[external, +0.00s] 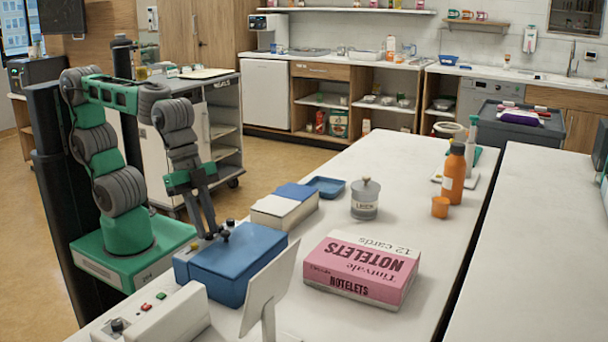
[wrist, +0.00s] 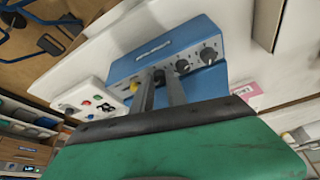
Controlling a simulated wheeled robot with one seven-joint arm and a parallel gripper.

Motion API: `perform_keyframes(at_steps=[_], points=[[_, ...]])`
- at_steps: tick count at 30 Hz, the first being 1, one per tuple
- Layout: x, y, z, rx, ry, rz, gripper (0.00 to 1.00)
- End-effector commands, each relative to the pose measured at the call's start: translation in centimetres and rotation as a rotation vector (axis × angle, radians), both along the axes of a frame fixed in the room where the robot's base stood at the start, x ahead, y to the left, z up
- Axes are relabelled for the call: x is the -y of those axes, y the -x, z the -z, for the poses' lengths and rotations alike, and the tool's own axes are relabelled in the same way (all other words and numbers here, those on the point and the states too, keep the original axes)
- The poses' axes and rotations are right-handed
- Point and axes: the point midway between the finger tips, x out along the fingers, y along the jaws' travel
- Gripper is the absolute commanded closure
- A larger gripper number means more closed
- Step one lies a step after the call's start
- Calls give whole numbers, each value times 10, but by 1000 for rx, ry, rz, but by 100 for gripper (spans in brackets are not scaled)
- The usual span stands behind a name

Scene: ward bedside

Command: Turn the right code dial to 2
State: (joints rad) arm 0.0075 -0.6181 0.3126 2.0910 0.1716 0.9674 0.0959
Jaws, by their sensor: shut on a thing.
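A blue case (external: 240,262) stands on the white worktop, seen from behind in the external view. In the wrist view its blue body (wrist: 160,42) shows a pale label and a grey panel. Two black dials with light markings, a middle one (wrist: 183,66) and an outer one (wrist: 208,55), sit in a row right of my fingers there. My gripper (external: 212,236) reaches down to the panel. In the wrist view my gripper (wrist: 159,76) is shut on a dark dial at the left of that row, mostly hidden by the fingers. Its setting cannot be read.
A white control box (external: 160,318) with red and green buttons stands beside the case. A white display panel (external: 270,290) is close in front. A pink notelets box (external: 360,270), a lidded jar (external: 365,199) and an orange bottle (external: 453,173) stand farther right.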

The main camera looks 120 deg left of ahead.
Motion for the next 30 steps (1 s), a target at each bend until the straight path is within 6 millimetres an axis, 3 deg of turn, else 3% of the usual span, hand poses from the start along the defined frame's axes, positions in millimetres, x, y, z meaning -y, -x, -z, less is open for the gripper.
perform_keyframes(at_steps=[7,8,11,20,23,30], points=[[0,0,1,-3,0,-1,100],[0,0,1,-3,0,-1,81],[0,0,1,-2,0,-1,73],[0,1,-3,0,1,-2,73],[-2,5,-17,3,0,-4,73],[-6,18,-75,1,-1,-3,73]])
